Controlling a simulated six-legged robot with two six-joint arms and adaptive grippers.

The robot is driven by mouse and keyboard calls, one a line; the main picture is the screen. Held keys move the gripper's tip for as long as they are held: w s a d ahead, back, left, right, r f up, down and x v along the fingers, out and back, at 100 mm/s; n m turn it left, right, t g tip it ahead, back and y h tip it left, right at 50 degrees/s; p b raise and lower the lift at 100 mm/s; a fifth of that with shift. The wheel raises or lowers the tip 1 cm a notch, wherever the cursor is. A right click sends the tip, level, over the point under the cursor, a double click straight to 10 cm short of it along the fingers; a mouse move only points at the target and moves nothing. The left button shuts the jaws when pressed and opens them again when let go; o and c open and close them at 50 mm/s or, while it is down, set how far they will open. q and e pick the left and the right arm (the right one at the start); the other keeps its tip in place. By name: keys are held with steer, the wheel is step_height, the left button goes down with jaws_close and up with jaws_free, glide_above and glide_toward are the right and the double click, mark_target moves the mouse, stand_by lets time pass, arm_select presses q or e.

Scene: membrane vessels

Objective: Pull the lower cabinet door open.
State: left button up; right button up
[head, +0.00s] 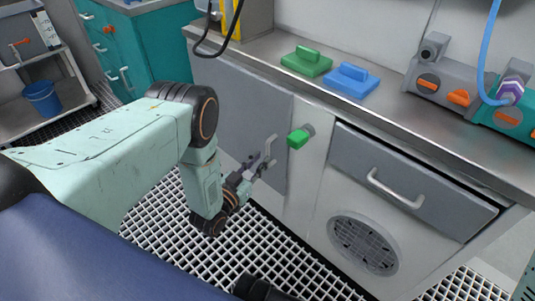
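The lower cabinet door (238,98) is a flat grey panel under the counter, left of a green knob. It looks closed, flush with the cabinet front. My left gripper (259,160) is in front of the door's right part, low down, with its fingers pointing at the panel. The fingers look spread apart. A light grey upright piece (269,148) at the fingertips looks like the door's handle; I cannot tell whether the fingers touch it. My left arm hides the door's lower left part. My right gripper is not in view.
The green knob (300,136) sticks out right of the door. A drawer (410,185) with a bar handle and a round vent (363,244) are further right. The counter (390,110) overhangs above. The grating floor (155,210) is clear in front.

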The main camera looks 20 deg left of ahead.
mark_target(267, 154)
arm_select(q)
steer(key=w, duration=0.1)
steer(key=w+b, duration=0.1)
steer(key=w, duration=0.3)
steer(key=shift+d+b, duration=0.3)
steer(key=shift+d, duration=0.1)
jaws_close()
stand_by(0.4)
